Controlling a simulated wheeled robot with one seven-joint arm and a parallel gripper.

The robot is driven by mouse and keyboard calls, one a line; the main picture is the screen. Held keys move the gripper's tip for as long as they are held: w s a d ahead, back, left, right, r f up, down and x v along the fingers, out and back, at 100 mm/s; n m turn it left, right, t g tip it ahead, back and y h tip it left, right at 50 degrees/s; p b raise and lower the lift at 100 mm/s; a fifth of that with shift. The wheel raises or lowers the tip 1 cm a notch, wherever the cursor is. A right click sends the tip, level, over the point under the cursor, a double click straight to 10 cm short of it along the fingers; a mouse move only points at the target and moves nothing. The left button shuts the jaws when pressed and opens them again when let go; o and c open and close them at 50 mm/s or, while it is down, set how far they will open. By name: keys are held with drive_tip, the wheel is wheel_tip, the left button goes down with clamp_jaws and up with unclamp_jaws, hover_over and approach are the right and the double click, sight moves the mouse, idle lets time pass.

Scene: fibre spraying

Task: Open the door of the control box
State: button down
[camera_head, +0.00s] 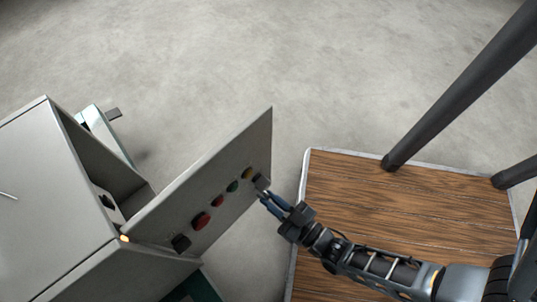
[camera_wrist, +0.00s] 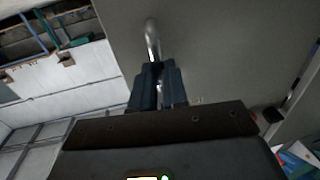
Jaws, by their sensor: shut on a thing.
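The control box (camera_head: 55,205) is a grey metal cabinet at the left in the head view. Its door (camera_head: 232,160) stands swung out from the box, and the dark inside of the box shows behind it. The door face carries a row of coloured buttons and knobs. My gripper (camera_head: 263,194) is at the door's free end, shut on the door handle. In the wrist view the handle (camera_wrist: 152,42) is a curved metal bar that rises from between the two dark fingers (camera_wrist: 158,85). The grey door surface (camera_wrist: 220,60) fills the middle behind it.
A wood-topped platform (camera_head: 400,200) with a pale rim lies under my arm at the right. Dark posts (camera_head: 460,90) rise from it. The grey concrete floor (camera_head: 330,60) is clear beyond the door. A green-grey stand part (camera_head: 100,130) shows behind the box.

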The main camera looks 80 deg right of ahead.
drive_tip(key=shift+w+a, duration=0.2)
drive_tip(key=shift+a, duration=0.2)
drive_tip(key=c, duration=1.1)
unclamp_jaws()
drive_tip(key=shift+d, duration=0.1)
drive_tip(key=shift+c, duration=0.2)
drive_tip(key=p+v, duration=0.1)
drive_tip(key=v, duration=0.7)
drive_tip(key=shift+d, duration=0.1)
drive_tip(key=w+d+r+n+y+p, duration=0.1)
drive_tip(key=r+n+y+p, duration=0.2)
drive_tip(key=r+p, duration=1.2)
drive_tip(key=w+d+r+n+y+p, duration=0.2)
drive_tip(key=r+y+p, duration=0.4)
drive_tip(key=r, duration=3.9)
drive_tip(key=p, duration=0.9)
drive_tip(key=shift+r+n+g, duration=0.35)
drive_tip(key=shift+n+g, duration=0.05)
